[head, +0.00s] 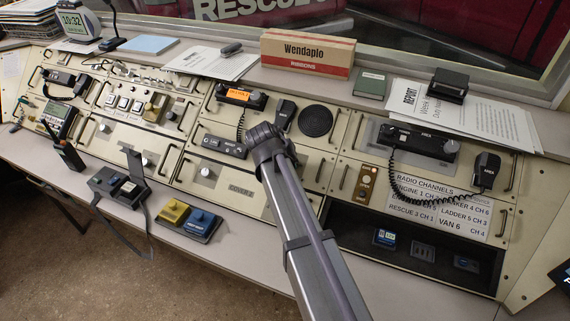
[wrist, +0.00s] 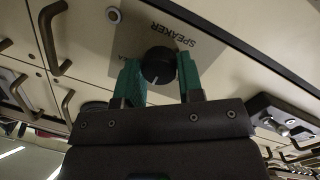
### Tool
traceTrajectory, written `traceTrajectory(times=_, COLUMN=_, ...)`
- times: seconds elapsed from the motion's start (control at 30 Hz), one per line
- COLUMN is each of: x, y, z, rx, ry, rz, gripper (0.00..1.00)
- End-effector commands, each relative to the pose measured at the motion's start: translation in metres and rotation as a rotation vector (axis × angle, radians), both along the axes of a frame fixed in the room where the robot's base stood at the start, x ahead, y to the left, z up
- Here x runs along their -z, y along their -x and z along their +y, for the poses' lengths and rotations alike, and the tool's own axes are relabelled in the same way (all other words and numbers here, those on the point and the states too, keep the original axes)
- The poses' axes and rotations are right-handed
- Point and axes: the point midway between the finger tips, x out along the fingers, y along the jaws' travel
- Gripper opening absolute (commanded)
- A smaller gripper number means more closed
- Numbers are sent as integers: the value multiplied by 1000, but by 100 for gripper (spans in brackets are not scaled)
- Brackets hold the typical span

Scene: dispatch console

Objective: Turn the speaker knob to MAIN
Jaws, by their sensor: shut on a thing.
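The speaker knob (wrist: 158,66) is a round black knob on a grey plate (wrist: 140,30) lettered SPEAKER, which appears upside down in the wrist view. A pale pointer mark shows on the knob's lower left side in that view. My gripper (wrist: 157,72) has its two green fingers on either side of the knob, shut on it. Part of another label shows beside the left finger; I cannot read MAIN anywhere. In the head view my arm (head: 300,215) reaches to the middle of the console and hides the knob and fingers.
Around my arm are a round black speaker grille (head: 315,121), a handset (head: 284,114) with a coiled cord, and several panel handles. A Wendaplo box (head: 307,54) stands on the shelf above. A radio unit (head: 418,139) is to the right. Blue and yellow devices (head: 200,223) lie on the front ledge.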

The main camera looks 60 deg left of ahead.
Motion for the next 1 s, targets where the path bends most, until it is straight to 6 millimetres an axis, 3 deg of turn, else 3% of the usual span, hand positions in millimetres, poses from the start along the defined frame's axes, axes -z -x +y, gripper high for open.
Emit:
traceTrajectory(times=0.33, x=0, y=0, z=0, rx=-1, ry=2, rz=0, gripper=11)
traceTrajectory(times=0.37, x=0, y=0, z=0, rx=-1, ry=1, rz=0, gripper=37)
traceTrajectory(times=0.4, x=0, y=0, z=0, rx=-1, ry=1, rz=0, gripper=41)
traceTrajectory(times=0.47, x=0, y=0, z=0, rx=-1, ry=1, rz=0, gripper=45)
traceTrajectory(times=0.7, x=-2, y=0, z=0, rx=-1, ry=0, rz=0, gripper=45)
traceTrajectory(times=0.87, x=-22, y=8, z=-5, rx=-1, ry=0, rz=0, gripper=45)
traceTrajectory(times=1.0, x=-55, y=22, z=-12, rx=-2, ry=1, rz=0, gripper=45)
